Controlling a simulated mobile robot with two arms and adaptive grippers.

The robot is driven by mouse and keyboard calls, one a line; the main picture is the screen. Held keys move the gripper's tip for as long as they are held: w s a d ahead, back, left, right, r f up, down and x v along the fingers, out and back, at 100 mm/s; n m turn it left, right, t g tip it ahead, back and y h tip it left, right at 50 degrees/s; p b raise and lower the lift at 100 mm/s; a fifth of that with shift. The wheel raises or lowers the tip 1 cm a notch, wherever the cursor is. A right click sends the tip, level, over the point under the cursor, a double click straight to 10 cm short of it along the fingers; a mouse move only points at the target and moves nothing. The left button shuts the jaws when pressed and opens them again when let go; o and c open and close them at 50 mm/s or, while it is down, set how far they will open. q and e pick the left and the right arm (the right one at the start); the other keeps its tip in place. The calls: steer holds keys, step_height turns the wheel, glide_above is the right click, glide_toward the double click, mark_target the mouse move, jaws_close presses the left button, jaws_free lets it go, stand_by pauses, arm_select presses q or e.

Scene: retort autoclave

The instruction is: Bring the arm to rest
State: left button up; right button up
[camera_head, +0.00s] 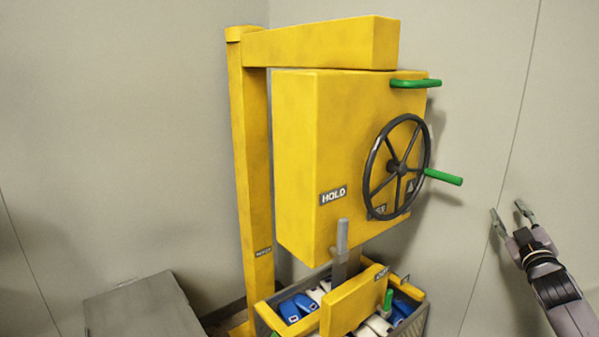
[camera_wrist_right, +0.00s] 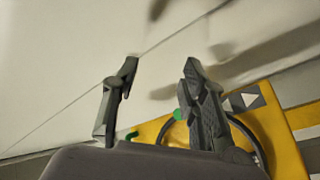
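My right gripper (camera_head: 511,215) is open and empty at the right of the head view, beside the yellow machine and apart from it. Its two spread fingers also show in the right wrist view (camera_wrist_right: 160,90), with nothing between them. The yellow autoclave body (camera_head: 293,150) carries a dark handwheel (camera_head: 372,170) with a green handle (camera_head: 443,177). A second green handle (camera_head: 415,83) is at its upper right. My left gripper is in neither view.
A yellow post (camera_head: 250,180) and top beam (camera_head: 325,45) hold the body. Below stands a crate (camera_head: 268,317) with blue and white items, partly behind a yellow bar (camera_head: 350,305) with a grey lever (camera_head: 342,240). A grey box (camera_head: 140,308) stands at lower left. Plain wall lies behind.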

steer(key=s+a+f+m+g, duration=0.1)
steer(key=s+a+f+g, duration=0.15)
steer(key=f, duration=1.05)
steer(key=s+a+f+m+g, duration=0.1)
steer(key=s+f+g, duration=0.15)
steer(key=f, duration=0.95)
steer(key=s+a+f+g, duration=0.1)
steer(key=s+f+g, duration=0.15)
steer(key=f, duration=1.05)
steer(key=s+a+f+g+y, duration=0.1)
steer(key=s+a+f, duration=0.1)
steer(key=s+f, duration=0.5)
steer(key=s+a+f+g, duration=0.2)
steer(key=s+a+f, duration=0.15)
steer(key=f, duration=0.55)
steer(key=s+a+f+m+g+y, duration=0.15)
steer(key=s+a+f, duration=0.25)
steer(key=s+f, duration=0.45)
steer(key=s+a+f+g, duration=0.25)
steer(key=s+f, duration=0.35)
steer(key=s, duration=0.6)
steer(key=s+a+f+g, duration=0.2)
steer(key=s+a, duration=0.3)
steer(key=s, duration=0.8)
steer(key=s+a+f+g+y, duration=0.1)
steer(key=s+a+f, duration=0.4)
steer(key=s, duration=0.8)
steer(key=shift+a+g, duration=0.45)
steer(key=shift+g, duration=0.2)
steer(key=shift+w, duration=0.1)
